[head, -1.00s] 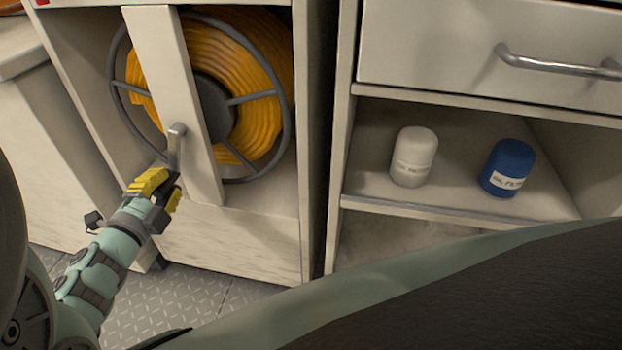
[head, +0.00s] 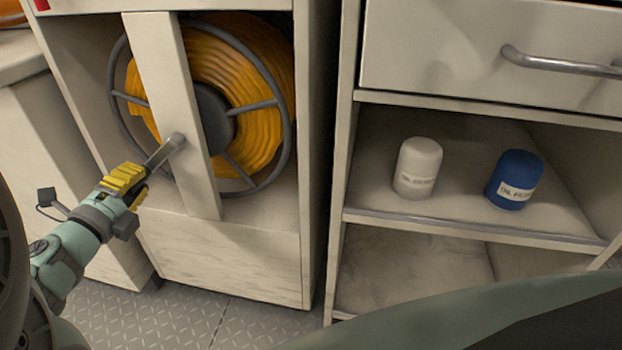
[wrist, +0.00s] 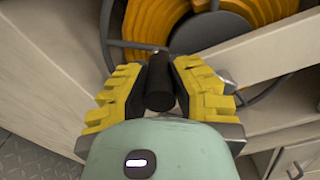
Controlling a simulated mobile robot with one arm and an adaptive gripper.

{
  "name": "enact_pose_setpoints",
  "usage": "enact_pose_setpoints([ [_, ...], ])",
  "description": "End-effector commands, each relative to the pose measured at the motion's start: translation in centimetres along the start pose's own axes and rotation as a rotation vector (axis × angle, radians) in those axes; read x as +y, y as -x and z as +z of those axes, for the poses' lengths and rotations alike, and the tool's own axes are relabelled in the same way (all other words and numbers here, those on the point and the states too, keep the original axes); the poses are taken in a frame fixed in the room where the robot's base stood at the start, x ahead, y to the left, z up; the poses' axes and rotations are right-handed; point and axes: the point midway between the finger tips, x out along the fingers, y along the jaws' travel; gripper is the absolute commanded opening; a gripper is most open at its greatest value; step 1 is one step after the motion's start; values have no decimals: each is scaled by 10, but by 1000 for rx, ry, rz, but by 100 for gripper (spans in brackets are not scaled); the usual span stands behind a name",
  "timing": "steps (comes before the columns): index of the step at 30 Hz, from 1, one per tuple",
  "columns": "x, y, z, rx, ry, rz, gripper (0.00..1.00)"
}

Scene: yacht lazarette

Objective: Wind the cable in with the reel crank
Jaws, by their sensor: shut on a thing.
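The cable reel (head: 272,105) stands inside a cream cabinet, with a grey rim and spokes and thick orange cable (head: 240,62) wound on it. A pale upright post (head: 165,75) crosses in front of it. The metal crank (head: 166,149) pivots on this post and points down and left. My gripper (head: 136,184) is at the crank's outer end, left of the post. In the wrist view my yellow-padded fingers are shut on the dark crank handle (wrist: 159,84), one on each side. The reel (wrist: 225,24) shows behind it.
To the right, an open shelf (head: 470,232) holds a white oil filter (head: 417,168) and a blue one (head: 515,179). A drawer with a metal handle (head: 560,65) is above. The cabinet's side wall (head: 70,95) is close to the arm. Diamond-plate floor (head: 180,315) lies below.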

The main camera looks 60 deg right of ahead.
Motion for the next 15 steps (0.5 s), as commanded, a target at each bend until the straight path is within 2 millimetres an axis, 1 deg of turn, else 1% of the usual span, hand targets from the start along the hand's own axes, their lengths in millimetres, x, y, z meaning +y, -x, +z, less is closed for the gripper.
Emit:
enact_pose_setpoints([
  [1, -3, -1, 0, 3, 0, -7, 0],
  [10, -3, -1, -1, 5, 1, -8, 0],
  [11, -3, -1, -1, 5, 1, -8, 23],
  [15, -2, -1, -1, 5, 1, -6, 37],
])
